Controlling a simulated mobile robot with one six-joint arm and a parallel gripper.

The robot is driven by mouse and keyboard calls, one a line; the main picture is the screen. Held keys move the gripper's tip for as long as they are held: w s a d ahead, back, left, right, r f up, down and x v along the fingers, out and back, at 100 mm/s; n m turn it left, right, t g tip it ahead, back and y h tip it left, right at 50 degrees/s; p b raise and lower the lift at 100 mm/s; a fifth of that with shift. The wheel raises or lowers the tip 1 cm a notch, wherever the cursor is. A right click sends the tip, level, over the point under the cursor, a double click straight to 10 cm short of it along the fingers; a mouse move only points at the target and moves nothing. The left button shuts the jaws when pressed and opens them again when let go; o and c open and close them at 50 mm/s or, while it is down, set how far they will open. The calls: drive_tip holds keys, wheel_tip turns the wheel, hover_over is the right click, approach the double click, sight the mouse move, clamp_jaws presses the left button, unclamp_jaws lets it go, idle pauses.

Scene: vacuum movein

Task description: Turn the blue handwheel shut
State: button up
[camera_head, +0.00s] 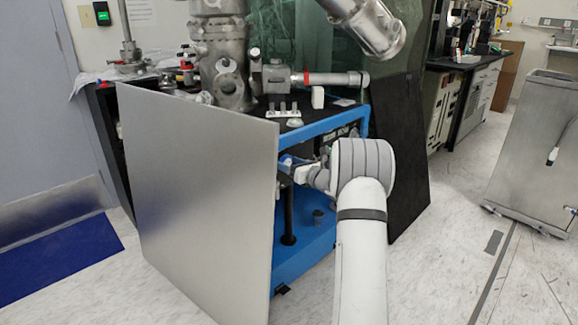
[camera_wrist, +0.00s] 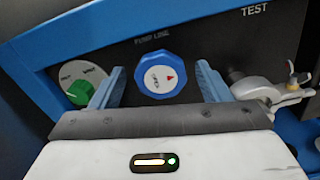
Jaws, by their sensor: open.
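The blue handwheel (camera_wrist: 161,75) shows in the wrist view on a dark panel, under the label "PUMP LINE". It has a scalloped rim and a white centre with a red arrow and small lettering. My gripper (camera_wrist: 160,84) is open, with one blue finger left of the wheel and the other right of it. A gap shows on both sides, wider on the right. I cannot tell whether the fingertips reach the wheel's depth. In the head view my gripper (camera_head: 290,162) is partly hidden by my arm and a metal sheet, and the wheel cannot be made out.
A green knob (camera_wrist: 79,92) sits left of the left finger. A metal clamp fitting (camera_wrist: 268,90) is close to the right finger. A blue frame (camera_head: 335,123) surrounds the panel. A large metal sheet (camera_head: 195,190) stands at left, a black panel (camera_head: 400,155) at right.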

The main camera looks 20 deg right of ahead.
drive_tip(key=shift+c, duration=0.3)
drive_tip(key=c, duration=0.9)
drive_tip(key=shift+a, duration=0.2)
drive_tip(key=shift+d, duration=0.1)
drive_tip(key=shift+m, duration=0.3)
